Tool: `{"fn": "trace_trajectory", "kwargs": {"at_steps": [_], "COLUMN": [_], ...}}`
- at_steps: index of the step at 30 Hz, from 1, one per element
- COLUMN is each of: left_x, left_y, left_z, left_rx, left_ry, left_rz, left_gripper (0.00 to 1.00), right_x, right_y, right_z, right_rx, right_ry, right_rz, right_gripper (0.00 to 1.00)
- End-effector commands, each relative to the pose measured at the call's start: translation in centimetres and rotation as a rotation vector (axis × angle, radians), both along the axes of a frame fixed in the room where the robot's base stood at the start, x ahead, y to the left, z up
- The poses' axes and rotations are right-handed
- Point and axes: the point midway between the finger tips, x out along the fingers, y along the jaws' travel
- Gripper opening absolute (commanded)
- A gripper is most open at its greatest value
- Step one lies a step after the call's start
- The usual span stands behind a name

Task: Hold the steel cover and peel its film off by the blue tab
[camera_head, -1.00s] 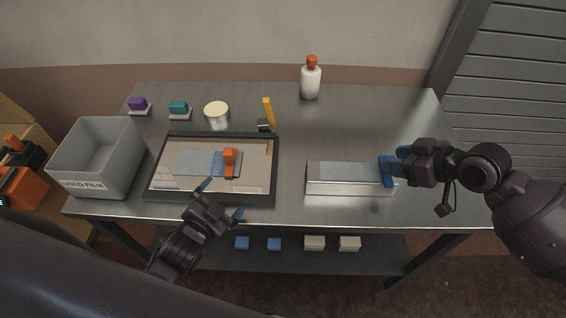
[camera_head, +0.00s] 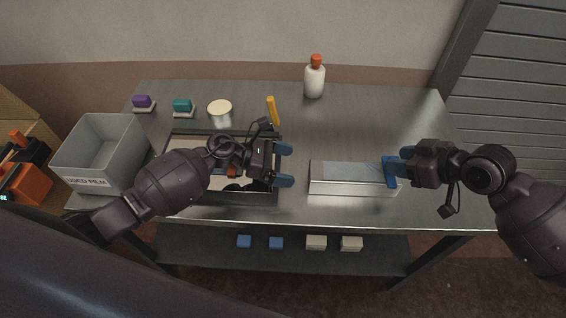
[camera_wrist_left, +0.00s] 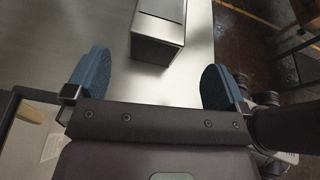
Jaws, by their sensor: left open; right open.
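The steel cover (camera_head: 340,186) is a long shiny box lying on the table, with pale bluish film (camera_head: 345,170) on its top. The blue tab (camera_head: 389,173) is at its right end. My right gripper (camera_head: 400,172) is at that end by the tab; I cannot tell whether its fingers touch it. My left gripper (camera_head: 284,165) is open and empty, just left of the cover, its fingers pointing right. In the left wrist view the cover's near end (camera_wrist_left: 158,45) lies ahead, between the open blue fingers of the left gripper (camera_wrist_left: 155,82) and apart from them.
A grey bin marked USED FILM (camera_head: 95,160) stands at the table's left. A dark-rimmed tray (camera_head: 245,198) lies partly hidden under my left arm. A white bottle (camera_head: 314,82), a yellow-handled tool (camera_head: 273,110) and a round tin (camera_head: 220,110) stand behind. The table's back right is clear.

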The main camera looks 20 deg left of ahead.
Motion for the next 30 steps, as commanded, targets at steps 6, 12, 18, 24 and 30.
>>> {"fn": "trace_trajectory", "kwargs": {"at_steps": [6, 12, 18, 24, 30], "left_x": [0.5, 1.0, 1.6, 2.2, 2.6], "left_y": [0.2, -1.9, -4.9, -7.4, -8.8], "left_z": [-0.7, -1.5, -2.7, -3.8, -4.5], "left_rx": [0.088, 0.086, 0.083, 0.084, 0.085], "left_ry": [-0.058, -0.058, -0.058, -0.056, -0.056], "left_rz": [-0.071, -0.072, -0.070, -0.070, -0.069], "left_gripper": [1.00, 1.00, 1.00, 1.00, 1.00], "right_x": [0.0, 0.0, 0.0, 0.0, 0.0], "right_y": [0.0, 0.0, 0.0, 0.0, 0.0], "right_z": [0.0, 0.0, 0.0, 0.0, 0.0], "right_rx": [0.000, 0.000, 0.000, 0.000, 0.000], "right_ry": [0.000, 0.000, 0.000, 0.000, 0.000], "right_rz": [0.000, 0.000, 0.000, 0.000, 0.000], "right_gripper": [0.43, 0.43, 0.43, 0.43, 0.43]}}
